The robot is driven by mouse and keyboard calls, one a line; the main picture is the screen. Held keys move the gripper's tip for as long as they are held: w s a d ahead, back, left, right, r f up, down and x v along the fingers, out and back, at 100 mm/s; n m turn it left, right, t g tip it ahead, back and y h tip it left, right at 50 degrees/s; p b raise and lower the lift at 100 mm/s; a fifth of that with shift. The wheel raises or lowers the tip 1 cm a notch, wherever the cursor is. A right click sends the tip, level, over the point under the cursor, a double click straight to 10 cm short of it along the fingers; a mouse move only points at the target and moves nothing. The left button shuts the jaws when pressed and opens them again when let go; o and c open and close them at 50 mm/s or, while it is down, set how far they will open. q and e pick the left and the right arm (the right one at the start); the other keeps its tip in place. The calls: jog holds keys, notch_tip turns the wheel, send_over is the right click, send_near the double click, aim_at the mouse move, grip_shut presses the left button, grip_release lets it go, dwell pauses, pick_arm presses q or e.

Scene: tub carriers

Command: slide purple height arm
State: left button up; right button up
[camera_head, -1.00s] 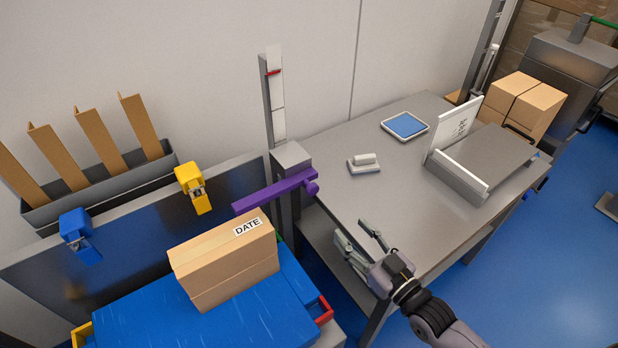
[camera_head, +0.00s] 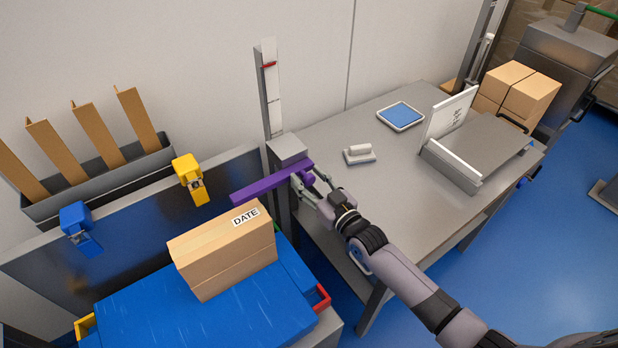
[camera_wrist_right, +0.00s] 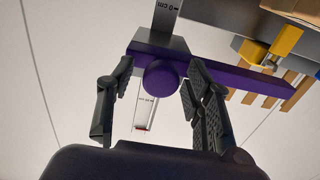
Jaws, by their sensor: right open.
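The purple height arm (camera_head: 268,184) sticks out level to the left from a grey block (camera_head: 288,150) on an upright post with a white scale (camera_head: 271,90). Its round purple knob (camera_wrist_right: 162,77) faces the right wrist camera. My right gripper (camera_head: 308,184) is at the knob end of the arm. In the right wrist view my right gripper (camera_wrist_right: 160,95) is open, with one finger on each side of the knob. Whether the fingers touch it I cannot tell. My left gripper is out of view.
A cardboard box (camera_head: 226,250) marked DATE lies on a blue tub lid (camera_head: 205,310) below the purple arm. Yellow (camera_head: 190,180) and blue (camera_head: 80,228) clamps sit on the panel behind. A grey table (camera_head: 400,180) to the right bears a blue-topped device (camera_head: 400,116).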

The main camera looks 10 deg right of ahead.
jog(key=shift+w, duration=0.1)
jog(key=shift+c, duration=0.2)
grip_shut()
dwell(0.5)
